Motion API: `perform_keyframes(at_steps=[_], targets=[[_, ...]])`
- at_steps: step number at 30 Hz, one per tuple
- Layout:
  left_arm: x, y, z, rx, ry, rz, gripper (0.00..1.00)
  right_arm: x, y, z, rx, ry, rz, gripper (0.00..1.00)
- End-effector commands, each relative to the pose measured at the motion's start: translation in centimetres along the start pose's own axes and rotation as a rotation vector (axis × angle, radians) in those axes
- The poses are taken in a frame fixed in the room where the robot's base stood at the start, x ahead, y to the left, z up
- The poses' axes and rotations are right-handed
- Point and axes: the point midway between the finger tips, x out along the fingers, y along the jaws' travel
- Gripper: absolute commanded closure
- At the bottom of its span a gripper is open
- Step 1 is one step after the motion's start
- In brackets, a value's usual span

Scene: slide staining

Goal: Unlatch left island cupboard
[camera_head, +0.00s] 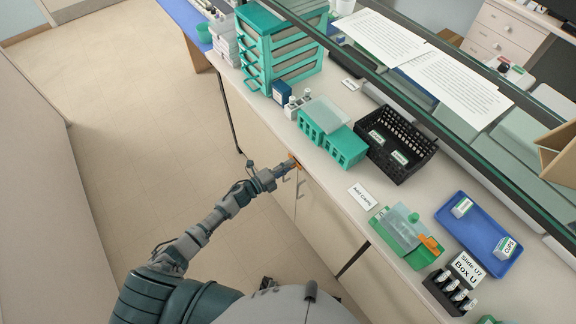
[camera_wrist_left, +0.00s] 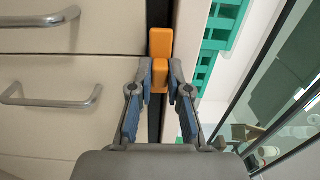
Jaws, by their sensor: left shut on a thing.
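The left island cupboard has cream doors (camera_wrist_left: 55,75) with metal bar handles (camera_wrist_left: 55,95), below the counter edge. An orange latch (camera_wrist_left: 161,44) sits at the top of the doors, at the gap under the counter; in the head view it shows as a small orange spot (camera_head: 297,163). My left gripper (camera_wrist_left: 162,75) is at the latch, with its blue-padded fingers on both sides of the lower orange block, shut on it. In the head view my left gripper (camera_head: 283,169) reaches the counter's front edge. My right gripper is not in view.
The counter above holds a teal drawer rack (camera_head: 262,60), teal slide racks (camera_head: 345,147), a black basket (camera_head: 405,172), a blue tray (camera_head: 468,240) and a green-and-orange box (camera_head: 405,240). Open floor (camera_head: 130,130) lies left of the cupboard.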

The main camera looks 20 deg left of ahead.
Motion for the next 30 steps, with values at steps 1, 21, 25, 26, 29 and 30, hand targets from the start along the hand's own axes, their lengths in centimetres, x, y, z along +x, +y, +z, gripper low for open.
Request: perform_keyframes(at_steps=[1,21,25,26,29,30], targets=[[0.1,-0.5,0.7,0.001,-0.012,-0.005,1.0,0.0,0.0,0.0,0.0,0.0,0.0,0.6],[0.1,-0.2,0.3,-0.002,-0.006,-0.003,0.58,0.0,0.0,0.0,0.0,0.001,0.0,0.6],[-0.4,-0.1,0.2,-0.003,-0.004,-0.002,0.58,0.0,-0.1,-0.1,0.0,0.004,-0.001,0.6],[-0.6,-0.1,0.2,-0.003,-0.004,-0.001,0.58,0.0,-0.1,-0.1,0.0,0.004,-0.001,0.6],[-2.1,0.1,0.2,-0.003,-0.003,0.001,0.58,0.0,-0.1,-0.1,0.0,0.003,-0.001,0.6],[-2.9,0.0,0.2,-0.003,-0.004,0.001,0.58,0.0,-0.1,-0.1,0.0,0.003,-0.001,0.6]])
